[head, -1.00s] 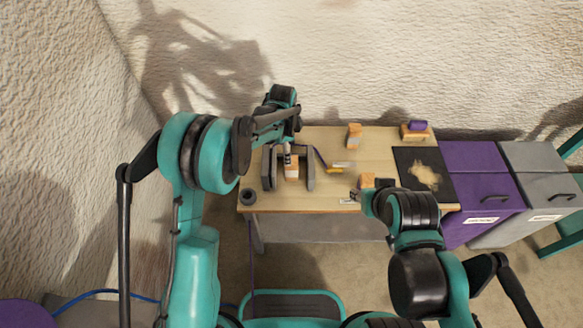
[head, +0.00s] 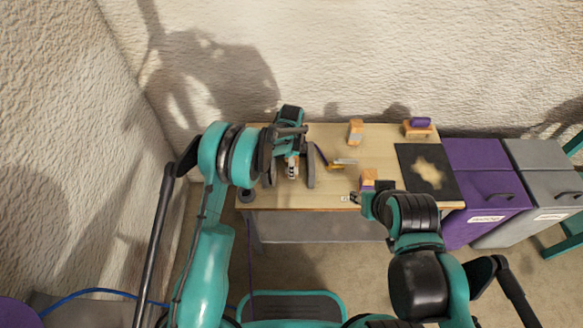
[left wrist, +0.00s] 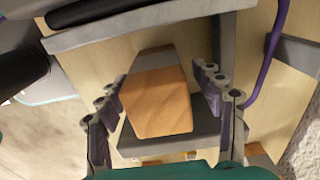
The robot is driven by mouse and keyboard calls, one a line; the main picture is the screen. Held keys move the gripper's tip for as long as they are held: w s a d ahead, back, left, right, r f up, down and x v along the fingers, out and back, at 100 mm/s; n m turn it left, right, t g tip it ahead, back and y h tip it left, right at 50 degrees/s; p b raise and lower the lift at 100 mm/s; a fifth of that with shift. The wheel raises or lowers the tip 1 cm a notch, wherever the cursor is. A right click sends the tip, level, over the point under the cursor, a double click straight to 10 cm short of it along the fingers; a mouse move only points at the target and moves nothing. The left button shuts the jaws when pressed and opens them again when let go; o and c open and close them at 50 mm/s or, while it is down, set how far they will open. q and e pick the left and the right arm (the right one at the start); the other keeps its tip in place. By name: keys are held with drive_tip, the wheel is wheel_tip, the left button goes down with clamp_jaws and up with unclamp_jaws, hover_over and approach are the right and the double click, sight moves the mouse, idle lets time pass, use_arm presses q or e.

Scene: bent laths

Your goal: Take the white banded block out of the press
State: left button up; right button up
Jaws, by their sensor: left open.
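The press (head: 310,166) stands at the left of the table, with dark grey uprights. Between them is an orange wooden block, partly hidden by my left gripper (head: 291,170) in the head view. In the left wrist view this block (left wrist: 160,103) has a plain wooden face and a grey part above it, and sits over the dark base of the press (left wrist: 185,138). I cannot make out a white band clearly. My left gripper (left wrist: 165,98) is open, one finger on each side of the block, with gaps visible. My right gripper (head: 350,198) is by the table's front edge, its jaws too small to judge.
A wooden block with purple (head: 369,178) stands near my right gripper. Farther back are another block (head: 355,132) and a purple-topped one (head: 419,127). A black mat (head: 408,165) lies right, beside purple (head: 482,180) and grey (head: 540,165) bins. A yellow-handled tool (head: 337,166) lies mid-table.

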use_arm(q)
drive_tip(key=shift+r, duration=0.1)
drive_tip(key=shift+c, duration=0.6)
drive_tip(key=c, duration=1.3)
drive_tip(key=shift+r, duration=0.1)
